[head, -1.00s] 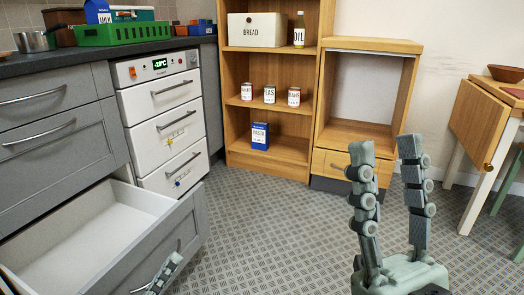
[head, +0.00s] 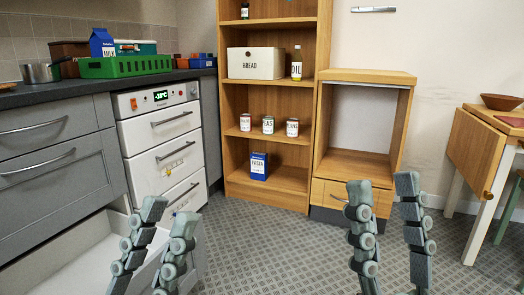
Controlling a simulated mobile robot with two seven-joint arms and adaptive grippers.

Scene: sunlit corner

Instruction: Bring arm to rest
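My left gripper (head: 163,228) is at the lower left, in front of the open bottom drawer (head: 78,262). Its fingers are spread apart with nothing between them. My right gripper (head: 378,208) is at the lower right, over the patterned floor and in front of the low wooden cabinet (head: 349,182). Its fingers stand upright and well apart, with nothing between them. The palms of both grippers are below the picture edge.
The open drawer juts out at the lower left. A wooden shelf (head: 236,156) holds a bread box (head: 256,64), an oil bottle (head: 296,64), several cans and a blue box (head: 259,167). A folding table (head: 474,150) stands at right. Floor is clear in the middle.

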